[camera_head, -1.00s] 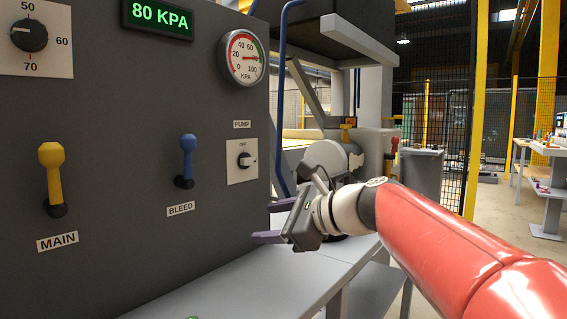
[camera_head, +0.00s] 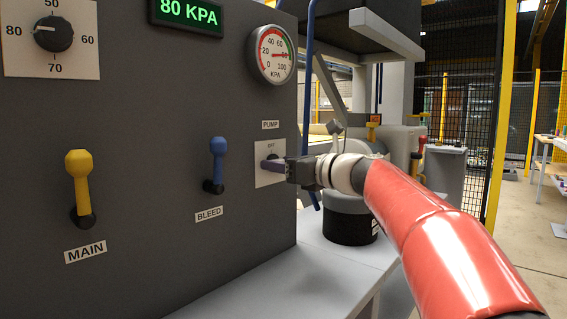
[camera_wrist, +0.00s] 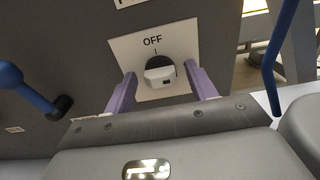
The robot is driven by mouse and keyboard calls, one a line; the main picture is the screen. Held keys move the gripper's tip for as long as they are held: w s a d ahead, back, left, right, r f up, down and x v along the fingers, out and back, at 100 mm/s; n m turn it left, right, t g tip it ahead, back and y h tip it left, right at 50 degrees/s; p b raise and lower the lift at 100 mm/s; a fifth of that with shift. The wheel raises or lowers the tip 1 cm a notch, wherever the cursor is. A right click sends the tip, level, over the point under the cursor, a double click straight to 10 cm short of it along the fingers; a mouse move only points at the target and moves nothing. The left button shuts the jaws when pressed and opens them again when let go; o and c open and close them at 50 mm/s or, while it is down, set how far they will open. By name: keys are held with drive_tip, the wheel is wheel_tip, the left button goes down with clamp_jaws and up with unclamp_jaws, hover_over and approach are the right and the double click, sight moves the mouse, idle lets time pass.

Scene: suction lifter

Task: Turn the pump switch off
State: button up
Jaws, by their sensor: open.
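The pump switch is a small rotary knob on a white plate (camera_head: 263,178) at the right end of the dark panel, under the PUMP label. In the wrist view its knob (camera_wrist: 161,74) has a light grey grip on a dark round base, with OFF and a tick mark above it. The grip's pale mark does not point up at the tick. My gripper (camera_head: 272,165) is at the plate. Its two purple fingers (camera_wrist: 162,91) are open, one on each side of the knob, with gaps visible. In the head view the fingers partly hide the knob.
A blue BLEED lever (camera_head: 217,160) and a yellow MAIN lever (camera_head: 79,185) stick out left of the switch. A gauge (camera_head: 271,54) is above, and a display (camera_head: 187,14) reads 80 KPA. A blue pipe (camera_head: 308,100) runs just right of the panel.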

drive_tip(key=c, duration=1)
drive_tip(key=shift+o, duration=0.2)
drive_tip(key=shift+f+n, duration=0.1)
drive_tip(key=shift+n, duration=0.3)
drive_tip(key=n+b, duration=0.8)
drive_tip(key=n, duration=0.9)
drive_tip(key=shift+f, duration=0.1)
